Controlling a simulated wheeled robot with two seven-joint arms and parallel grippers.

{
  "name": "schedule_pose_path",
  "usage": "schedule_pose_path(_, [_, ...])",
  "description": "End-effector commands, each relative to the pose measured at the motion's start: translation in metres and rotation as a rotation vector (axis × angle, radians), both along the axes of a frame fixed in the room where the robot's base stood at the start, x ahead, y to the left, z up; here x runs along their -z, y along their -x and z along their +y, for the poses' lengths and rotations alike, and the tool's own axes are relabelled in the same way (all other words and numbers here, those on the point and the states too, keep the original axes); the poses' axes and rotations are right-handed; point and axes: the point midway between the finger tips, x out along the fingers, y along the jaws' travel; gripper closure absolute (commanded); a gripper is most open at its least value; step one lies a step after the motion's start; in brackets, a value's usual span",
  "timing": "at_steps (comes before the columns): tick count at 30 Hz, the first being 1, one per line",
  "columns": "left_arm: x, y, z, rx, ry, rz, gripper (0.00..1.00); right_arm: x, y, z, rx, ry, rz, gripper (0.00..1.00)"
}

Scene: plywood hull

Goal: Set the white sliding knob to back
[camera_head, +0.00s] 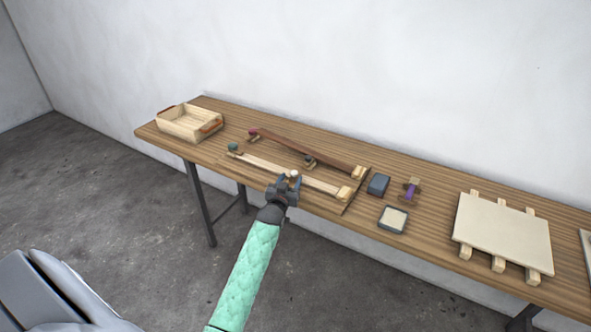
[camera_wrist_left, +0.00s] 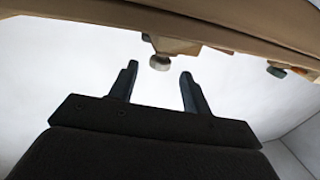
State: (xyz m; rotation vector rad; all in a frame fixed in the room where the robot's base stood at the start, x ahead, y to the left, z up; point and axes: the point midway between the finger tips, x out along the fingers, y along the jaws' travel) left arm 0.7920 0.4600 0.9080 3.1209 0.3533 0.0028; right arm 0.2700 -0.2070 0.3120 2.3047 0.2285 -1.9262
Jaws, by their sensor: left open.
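The white sliding knob (camera_head: 295,174) sits on the pale front rail (camera_head: 262,163), right of the rail's middle. In the left wrist view the whitish round knob (camera_wrist_left: 160,62) hangs from a small wooden block. My left gripper (camera_head: 288,183) is open at the near side of the rail. In the wrist view its two fingers (camera_wrist_left: 159,78) stand on either side of the knob, with gaps to both sides; the knob shows near fingertip level. I cannot tell how deep it is between them. My right gripper is not in view.
Behind runs a dark brown rail (camera_head: 310,149) with a red knob (camera_head: 253,131) and a dark slider (camera_head: 309,160). A green knob (camera_head: 233,147) is at the pale rail's left.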

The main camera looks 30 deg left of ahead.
Motion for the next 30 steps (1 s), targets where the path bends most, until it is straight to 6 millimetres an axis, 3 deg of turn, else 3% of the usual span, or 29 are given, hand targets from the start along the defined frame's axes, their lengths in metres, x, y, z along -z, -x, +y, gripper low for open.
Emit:
schedule_pose_path(13, [-0.003,-0.054,0.013,0.000,-0.001,0.001,0.52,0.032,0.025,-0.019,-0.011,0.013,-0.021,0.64])
schedule_pose_path(27, [0.000,-0.063,0.014,0.001,-0.001,0.002,0.52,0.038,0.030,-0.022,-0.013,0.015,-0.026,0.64])
schedule_pose_path(30, [0.000,-0.063,0.014,0.001,-0.001,0.002,0.71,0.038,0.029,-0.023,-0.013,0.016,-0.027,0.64])
